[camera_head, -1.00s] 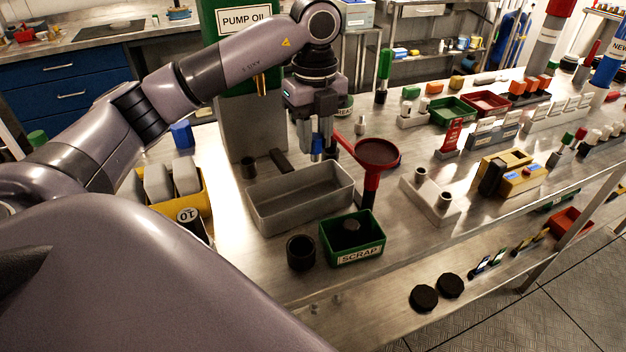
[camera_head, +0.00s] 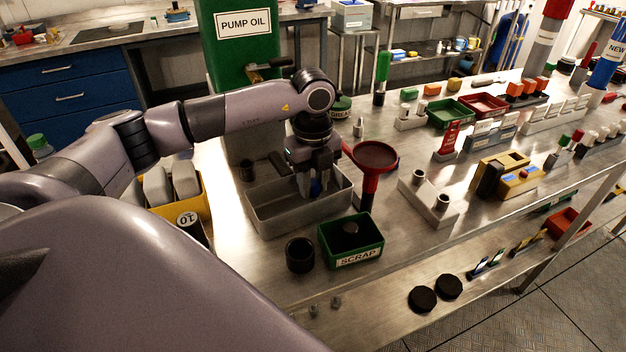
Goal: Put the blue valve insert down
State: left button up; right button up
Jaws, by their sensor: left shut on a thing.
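My left gripper (camera_head: 311,185) points straight down into the grey open tray (camera_head: 265,222) on the steel bench. It is shut on the blue valve insert (camera_head: 316,187), of which only a small blue patch shows between the fingers. The insert is low inside the tray, near its right half. I cannot tell whether it touches the tray floor. My right gripper is not in view.
A red funnel (camera_head: 375,157) stands close to the tray's right side. The green SCRAP bin (camera_head: 330,251) and a black cup (camera_head: 300,254) stand in front of it. A yellow bin (camera_head: 201,207) is at left, and the green PUMP OIL tank (camera_head: 226,75) behind.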

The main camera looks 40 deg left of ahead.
aim_at(313, 183)
pick_arm(q)
jog(key=shift+f, duration=0.2)
jog(key=o, duration=1)
jog(key=shift+r, duration=0.15)
notch_tip(313, 183, up, 12)
